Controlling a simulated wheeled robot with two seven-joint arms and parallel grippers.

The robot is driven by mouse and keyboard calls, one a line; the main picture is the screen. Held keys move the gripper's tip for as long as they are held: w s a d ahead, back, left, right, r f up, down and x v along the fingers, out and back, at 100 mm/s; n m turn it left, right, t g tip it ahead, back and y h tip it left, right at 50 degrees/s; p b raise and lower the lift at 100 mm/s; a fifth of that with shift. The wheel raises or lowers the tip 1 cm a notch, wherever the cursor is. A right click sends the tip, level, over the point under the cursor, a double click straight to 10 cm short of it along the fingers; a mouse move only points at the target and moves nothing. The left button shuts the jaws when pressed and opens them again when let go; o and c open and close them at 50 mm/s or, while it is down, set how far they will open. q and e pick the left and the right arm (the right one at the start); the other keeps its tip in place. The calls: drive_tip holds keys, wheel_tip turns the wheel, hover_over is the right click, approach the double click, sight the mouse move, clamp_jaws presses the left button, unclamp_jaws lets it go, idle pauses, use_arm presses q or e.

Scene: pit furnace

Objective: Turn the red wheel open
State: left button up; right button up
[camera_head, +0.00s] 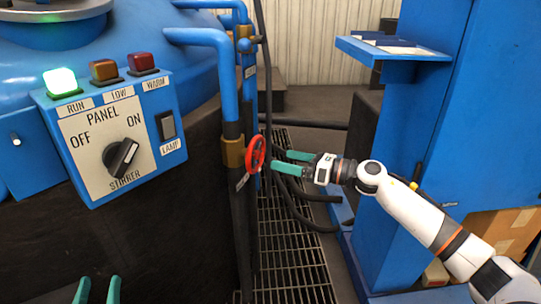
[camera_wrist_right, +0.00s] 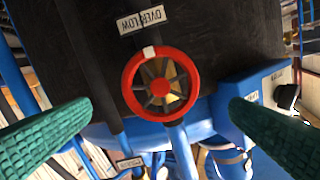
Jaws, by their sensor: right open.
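The red wheel (camera_head: 255,153) is a small spoked handwheel on the blue and black pipe beside the furnace. In the right wrist view the wheel (camera_wrist_right: 160,88) is seen nearly face-on, with a white mark at the top of its rim. My right gripper (camera_head: 283,161) is open, just to the right of the wheel, with its green fingers pointing at it. In the wrist view its fingers lie on either side of the wheel, apart from it. My left gripper (camera_head: 98,289) shows only its two green fingertips at the bottom left, apart and with nothing between them.
A blue control panel (camera_head: 95,150) with a black knob and a lit green lamp is at the left. A blue cabinet with a shelf (camera_head: 393,50) stands at the right. Black hoses (camera_head: 295,190) hang behind my right gripper. Floor grating (camera_head: 290,260) lies below.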

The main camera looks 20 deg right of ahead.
drive_tip(key=shift+v, duration=1.5)
